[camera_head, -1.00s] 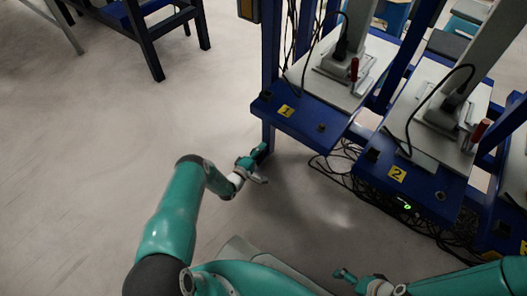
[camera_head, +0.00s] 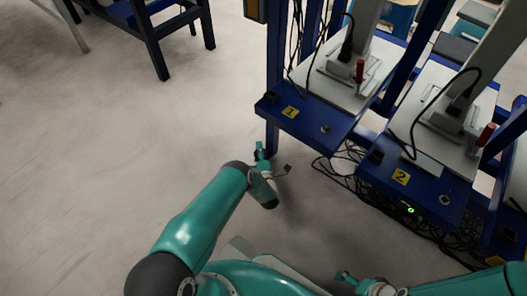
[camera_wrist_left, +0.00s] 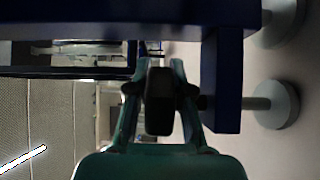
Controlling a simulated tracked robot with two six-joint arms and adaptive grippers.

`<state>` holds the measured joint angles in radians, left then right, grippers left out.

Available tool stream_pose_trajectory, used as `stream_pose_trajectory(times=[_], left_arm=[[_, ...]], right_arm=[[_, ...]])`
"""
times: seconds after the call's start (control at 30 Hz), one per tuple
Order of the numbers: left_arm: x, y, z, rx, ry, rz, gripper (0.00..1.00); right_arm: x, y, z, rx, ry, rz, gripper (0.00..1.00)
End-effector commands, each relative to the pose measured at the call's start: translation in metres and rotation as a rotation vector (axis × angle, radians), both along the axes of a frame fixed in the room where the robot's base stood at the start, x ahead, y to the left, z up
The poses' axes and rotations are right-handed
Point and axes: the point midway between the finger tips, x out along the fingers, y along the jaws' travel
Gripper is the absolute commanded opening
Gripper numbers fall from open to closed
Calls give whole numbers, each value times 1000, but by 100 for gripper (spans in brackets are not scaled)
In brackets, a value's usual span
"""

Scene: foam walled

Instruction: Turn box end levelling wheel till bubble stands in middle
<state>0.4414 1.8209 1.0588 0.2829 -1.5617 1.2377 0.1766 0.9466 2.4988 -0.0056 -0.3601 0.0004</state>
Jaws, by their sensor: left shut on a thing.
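My left gripper (camera_head: 263,157) is low beside the blue leg under the front left corner of the stand labelled 1 (camera_head: 318,124). In the left wrist view, its two teal fingers are shut on a dark wheel-like piece (camera_wrist_left: 159,102), which I take to be the levelling wheel. The wheel sits between the dark finger pads, left of a blue leg (camera_wrist_left: 222,85). In the head view the wheel is too small to make out. I cannot make out a bubble in either view. My right gripper (camera_head: 345,277) is low at the bottom, away from the stands; its jaws are unclear.
A second stand labelled 2 (camera_head: 420,185) is to the right, with black cables (camera_head: 350,165) on the floor below. A round grey foot (camera_wrist_left: 277,104) is right of the leg in the wrist view.

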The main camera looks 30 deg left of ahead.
Motion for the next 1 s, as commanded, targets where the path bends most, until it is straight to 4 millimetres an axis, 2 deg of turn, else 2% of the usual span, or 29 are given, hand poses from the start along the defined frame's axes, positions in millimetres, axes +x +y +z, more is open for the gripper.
stream_pose_trajectory(times=[0.2, 0.4, 1.0], left_arm=[[-4, 3, -3, -5, 5, 172, 0], [-7, 4, -3, -7, 4, 274, 0], [-9, 8, -4, -8, 8, 339, 0]], right_arm=[[0, 0, -1, 0, 0, 0, 100], [0, 0, -1, 0, 0, 0, 100], [0, 0, -1, 0, 0, 0, 100]])
